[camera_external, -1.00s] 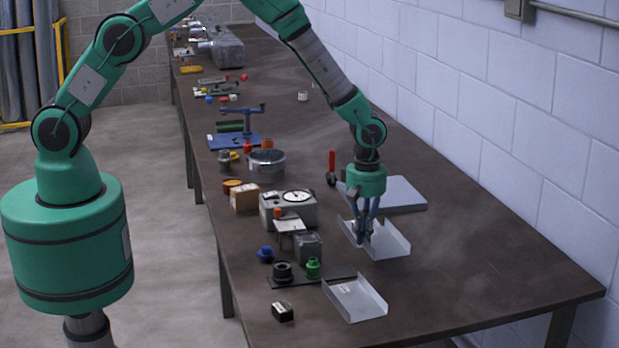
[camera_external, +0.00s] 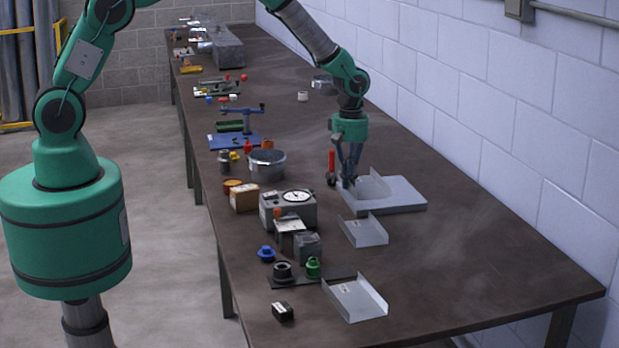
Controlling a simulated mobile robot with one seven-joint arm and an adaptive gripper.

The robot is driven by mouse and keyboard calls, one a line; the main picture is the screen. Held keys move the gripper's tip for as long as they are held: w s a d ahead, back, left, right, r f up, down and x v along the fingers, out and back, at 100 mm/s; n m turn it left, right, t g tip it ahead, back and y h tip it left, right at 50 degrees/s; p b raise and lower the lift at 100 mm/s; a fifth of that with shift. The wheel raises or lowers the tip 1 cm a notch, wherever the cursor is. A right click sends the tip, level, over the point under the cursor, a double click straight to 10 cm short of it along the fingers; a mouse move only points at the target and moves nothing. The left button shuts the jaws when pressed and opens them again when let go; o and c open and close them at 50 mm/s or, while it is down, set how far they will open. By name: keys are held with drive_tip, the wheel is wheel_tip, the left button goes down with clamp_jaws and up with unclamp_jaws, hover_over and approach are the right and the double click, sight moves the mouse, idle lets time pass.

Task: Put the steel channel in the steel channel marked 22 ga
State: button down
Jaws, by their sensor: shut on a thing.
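My gripper (camera_external: 347,184) is shut on a steel channel (camera_external: 372,189), a bent grey sheet piece with raised flanges. It holds the channel by its left part, in front of or over a flat grey sheet (camera_external: 408,194); I cannot tell if they touch. A second steel channel (camera_external: 367,233) lies on the table just nearer the camera, with a small label. A third steel channel (camera_external: 358,299) lies closer to the front, open side up, also with a small label. The label texts are too small to read, so I cannot tell which is marked 22 ga.
A red-handled tool (camera_external: 331,166) stands left of my gripper. A grey gauge box (camera_external: 289,208), a round metal tin (camera_external: 266,164), green (camera_external: 313,267) and black (camera_external: 283,271) knobs, and a small black block (camera_external: 282,311) line the left side. The table's right front is clear.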

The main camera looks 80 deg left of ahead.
wheel_tip(320, 180, down, 6)
idle(0.6)
drive_tip(key=shift+f, duration=0.15)
drive_tip(key=shift+f+p, duration=0.45)
drive_tip(key=shift+f, duration=1.4)
drive_tip(key=shift+f+b, duration=0.55)
drive_tip(key=shift+f, duration=0.05)
drive_tip(key=c, duration=1.9)
unclamp_jaws()
drive_tip(key=shift+r, duration=0.15)
